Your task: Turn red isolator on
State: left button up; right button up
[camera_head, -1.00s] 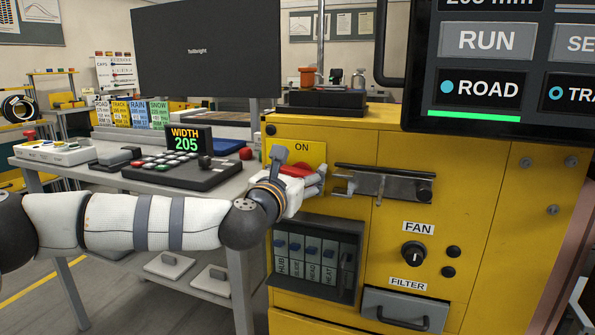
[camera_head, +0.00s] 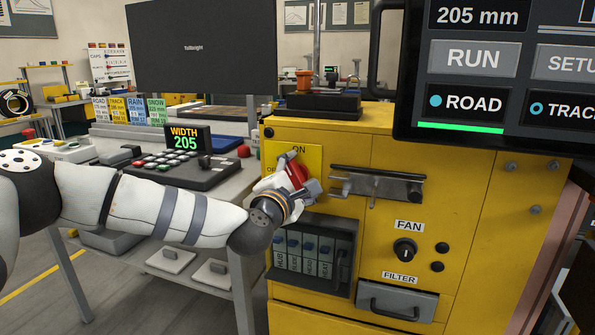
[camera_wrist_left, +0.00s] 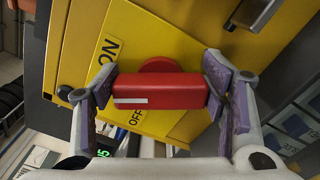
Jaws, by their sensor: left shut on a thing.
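The red isolator handle (camera_head: 297,175) sits on a yellow plate (camera_head: 312,157) on the yellow cabinet. The plate reads ON at the top; the OFF lettering at its left is partly hidden in the head view. My left gripper (camera_head: 290,178) is shut on the handle. In the wrist view the red handle (camera_wrist_left: 160,92) lies between the two fingers of the left gripper (camera_wrist_left: 160,88), one at each end. A white mark on the handle points toward the side between the ON and OFF words. My right gripper is not in view.
A grey latch bar (camera_head: 378,184) is just right of the handle. Below are a recessed switch row (camera_head: 312,255), a FAN knob (camera_head: 405,251) and a FILTER drawer (camera_head: 397,302). A large screen (camera_head: 500,80) overhangs at upper right. A bench with a keypad (camera_head: 180,168) stands left.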

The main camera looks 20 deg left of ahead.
pick_arm(q)
jog(key=m+p, duration=0.1)
jog(key=m, duration=0.3)
jog(key=shift+f+m+p, duration=0.15)
jog(key=shift+m+p, duration=0.15)
jog(key=shift+m, duration=0.5)
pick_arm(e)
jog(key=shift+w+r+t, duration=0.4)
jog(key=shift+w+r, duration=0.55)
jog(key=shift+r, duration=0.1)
pick_arm(q)
jog(key=shift+f, duration=0.1)
jog(key=o, duration=1.2)
jog(key=shift+c, duration=0.2)
jog(key=s, duration=1.2)
jog(key=shift+a, duration=0.2)
